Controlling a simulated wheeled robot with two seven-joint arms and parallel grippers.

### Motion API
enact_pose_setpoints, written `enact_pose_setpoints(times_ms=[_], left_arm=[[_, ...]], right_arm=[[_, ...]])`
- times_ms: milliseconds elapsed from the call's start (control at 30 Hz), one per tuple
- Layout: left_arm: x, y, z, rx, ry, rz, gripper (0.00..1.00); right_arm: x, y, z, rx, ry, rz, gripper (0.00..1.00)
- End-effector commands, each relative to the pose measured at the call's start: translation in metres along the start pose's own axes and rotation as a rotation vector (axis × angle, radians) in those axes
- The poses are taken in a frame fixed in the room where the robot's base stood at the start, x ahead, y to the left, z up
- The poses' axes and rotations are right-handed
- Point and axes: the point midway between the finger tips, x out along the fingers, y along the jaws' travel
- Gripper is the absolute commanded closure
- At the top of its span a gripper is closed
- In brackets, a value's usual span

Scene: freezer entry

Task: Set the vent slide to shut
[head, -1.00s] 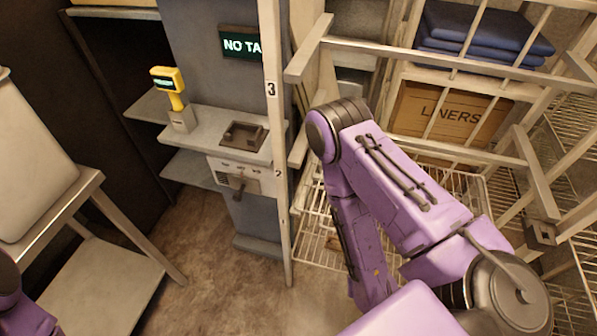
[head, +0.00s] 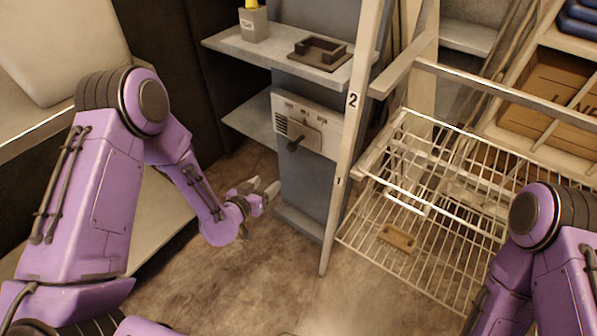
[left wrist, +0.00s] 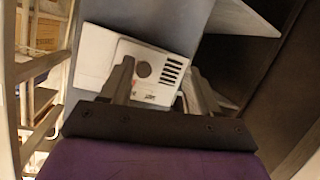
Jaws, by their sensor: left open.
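The vent panel (head: 307,124) is a pale plate on the grey-blue column, with dark louvre slots at its left and small marks along its top. The vent slide's dark knob (head: 294,144) sticks out near the plate's middle. My left gripper (head: 268,190) is open and empty, below and left of the knob, apart from it. The left wrist view shows the panel (left wrist: 171,57), tilted, beyond the fingers (left wrist: 158,72), with slots and a round dark spot. The small lettering is unreadable. My right arm shows at the lower right; its gripper is out of view.
A grey shelf (head: 265,55) with a dark tray (head: 320,52) juts out above the panel. A pale numbered post (head: 350,125) stands close to its right. A wire rack (head: 420,205) holding a small brown item (head: 397,238) is further right. Floor below is clear.

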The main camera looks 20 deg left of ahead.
Motion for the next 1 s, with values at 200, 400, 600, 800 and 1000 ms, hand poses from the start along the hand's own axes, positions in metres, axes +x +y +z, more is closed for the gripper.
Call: enact_pose_setpoints(times_ms=[200, 400, 600, 800, 1000], left_arm=[[0.053, 0.001, -0.033, 0.182, 0.283, 0.152, 0.39], [0.067, 0.008, -0.052, 0.219, 0.33, 0.179, 0.39], [0.109, 0.017, -0.064, 0.217, 0.327, 0.178, 0.39], [0.142, 0.024, -0.074, 0.216, 0.325, 0.177, 0.39], [0.153, 0.026, -0.078, 0.212, 0.322, 0.176, 0.39]], right_arm=[[0.071, -0.006, 0.029, 0.0, 0.0, 0.0, 0.04], [0.072, -0.006, 0.029, 0.001, 0.001, 0.0, 0.04], [0.075, -0.007, 0.031, 0.001, 0.001, 0.0, 0.04], [0.08, -0.007, 0.033, 0.001, 0.0, 0.0, 0.04], [0.08, -0.007, 0.033, 0.001, 0.0, 0.0, 0.04]])
